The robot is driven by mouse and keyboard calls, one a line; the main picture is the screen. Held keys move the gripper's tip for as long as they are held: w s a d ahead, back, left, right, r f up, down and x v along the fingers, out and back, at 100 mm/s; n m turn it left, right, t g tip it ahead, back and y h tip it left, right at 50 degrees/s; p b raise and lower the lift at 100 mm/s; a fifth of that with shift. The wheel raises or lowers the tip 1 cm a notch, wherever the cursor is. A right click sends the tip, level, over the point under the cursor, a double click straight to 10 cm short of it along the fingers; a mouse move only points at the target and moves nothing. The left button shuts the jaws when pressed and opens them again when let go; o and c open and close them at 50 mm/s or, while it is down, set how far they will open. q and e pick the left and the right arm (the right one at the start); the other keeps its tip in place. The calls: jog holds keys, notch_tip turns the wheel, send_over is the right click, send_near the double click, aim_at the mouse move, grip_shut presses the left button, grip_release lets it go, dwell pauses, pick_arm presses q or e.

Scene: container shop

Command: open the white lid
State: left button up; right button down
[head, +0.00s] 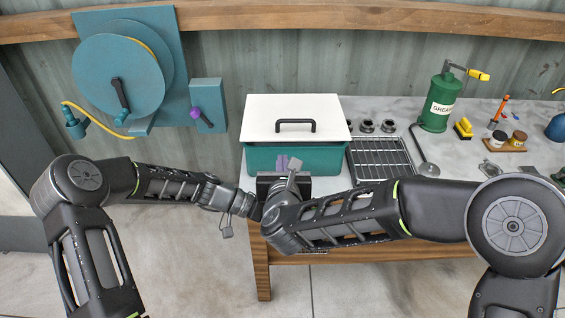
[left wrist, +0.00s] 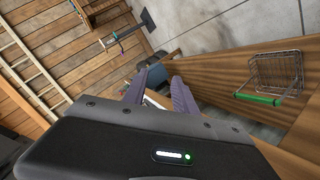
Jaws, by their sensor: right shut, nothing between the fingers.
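The white lid (head: 265,108) lies flat and closed on a teal box (head: 315,160) on the bench, with a dark bar handle (head: 296,122) on top. My right gripper (head: 289,162) is shut and empty, fingers pointing up in the picture at the box's front side. It is below the handle in the picture; whether it touches the box I cannot tell.
A teal hose reel (head: 118,75) hangs on the wall at left. A wire basket (left wrist: 275,75) hangs on wood in the left wrist view. My arms nearly meet before the bench.

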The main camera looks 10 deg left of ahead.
pick_arm(q)
jog(key=shift+f, duration=0.1)
jog(key=s+d+f+n+g+y, duration=0.2)
jog(key=s+d+f+n+y, duration=0.25)
jog(key=s+f, duration=0.8)
jog(key=s+f+n+y, duration=0.1)
jog(key=s+f+n, duration=0.1)
jog(key=s, duration=0.4)
jog(key=s+a+f+n+y, duration=0.1)
jog(key=s+f+y, duration=0.1)
jog(key=s+f, duration=0.2)
jog(key=shift+s+a+f+n+t, duration=0.15)
jog(key=shift+s+f+n+t, duration=0.2)
jog(key=shift+s, duration=0.7)
jog(key=shift+y, duration=0.25)
